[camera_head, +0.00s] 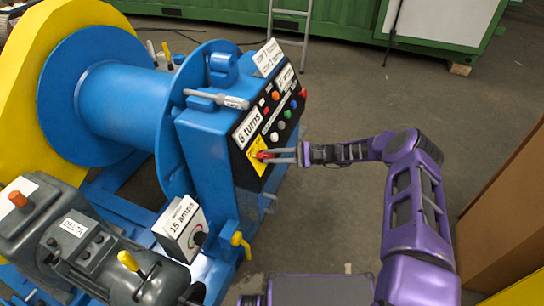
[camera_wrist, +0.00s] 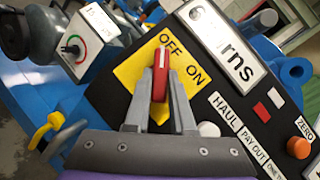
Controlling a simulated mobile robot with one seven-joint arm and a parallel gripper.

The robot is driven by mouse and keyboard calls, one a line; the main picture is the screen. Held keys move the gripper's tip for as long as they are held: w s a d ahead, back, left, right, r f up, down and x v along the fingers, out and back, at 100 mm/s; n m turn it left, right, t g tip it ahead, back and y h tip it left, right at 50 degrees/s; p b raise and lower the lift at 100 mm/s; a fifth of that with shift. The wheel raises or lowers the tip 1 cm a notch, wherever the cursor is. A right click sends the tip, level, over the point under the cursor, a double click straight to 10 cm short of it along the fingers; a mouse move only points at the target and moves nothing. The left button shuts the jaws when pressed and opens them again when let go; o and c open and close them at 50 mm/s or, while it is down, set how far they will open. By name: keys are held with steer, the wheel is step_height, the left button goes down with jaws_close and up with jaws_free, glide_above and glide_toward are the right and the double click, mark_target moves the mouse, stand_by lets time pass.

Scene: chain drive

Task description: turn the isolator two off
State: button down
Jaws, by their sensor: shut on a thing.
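The isolator is a red handle (camera_head: 263,155) on a yellow plate (camera_head: 256,166), low on the black panel of the blue machine. In the wrist view the red handle (camera_wrist: 160,72) stands in the middle of the yellow plate (camera_wrist: 128,75), which is marked OFF and ON. The white-marked end of the handle points up, beside the word OFF; ON lies to its right. My gripper (camera_head: 274,155) reaches in from the right, with its two grey fingers on either side of the handle, shut on it. The handle's lower part is partly hidden between the fingers. No number two is readable.
Buttons and labels (camera_head: 283,121) sit on the panel close above the handle. A "15 amps" box (camera_head: 181,228) and a yellow valve handle (camera_head: 240,244) stand below left. A brown box (camera_head: 505,210) is at the right. The floor behind my arm is clear.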

stand_by(0.4)
steer(key=c, duration=0.8)
jaws_free()
steer(key=shift+o, duration=0.2)
steer(key=w+d, duration=0.1)
steer(key=d, duration=1.6)
steer(key=shift+w+d, duration=0.15)
steer(key=shift+d, duration=0.05)
